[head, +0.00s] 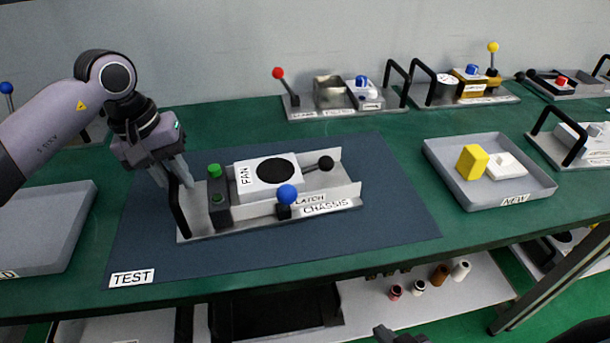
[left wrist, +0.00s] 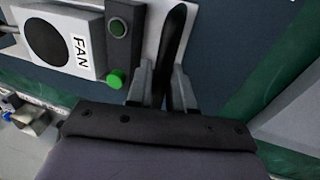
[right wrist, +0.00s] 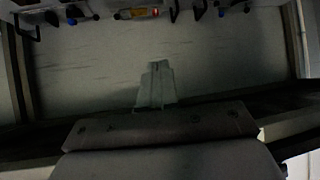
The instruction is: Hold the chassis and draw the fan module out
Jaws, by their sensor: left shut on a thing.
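The chassis (head: 340,203) is a grey plate with side walls on the dark TEST mat. The white fan module (head: 246,176), with a black round fan face and a FAN label, sits between its walls; it also shows in the left wrist view (left wrist: 83,18). A rod with a black knob (head: 325,163) sticks out from its right side. A blue-knobbed latch (head: 287,195) stands at the front wall. My left gripper (head: 182,182) is shut on the chassis's black handle (left wrist: 172,45) at its left end. My right gripper (right wrist: 157,85) is shut and empty, away from the chassis.
A dark block with green buttons (head: 218,202) stands between handle and fan. A grey NEW tray (head: 480,197) at right holds a yellow block and a white part. Another tray (head: 45,235) is at left. Other fixtures line the back. The mat right of the chassis is clear.

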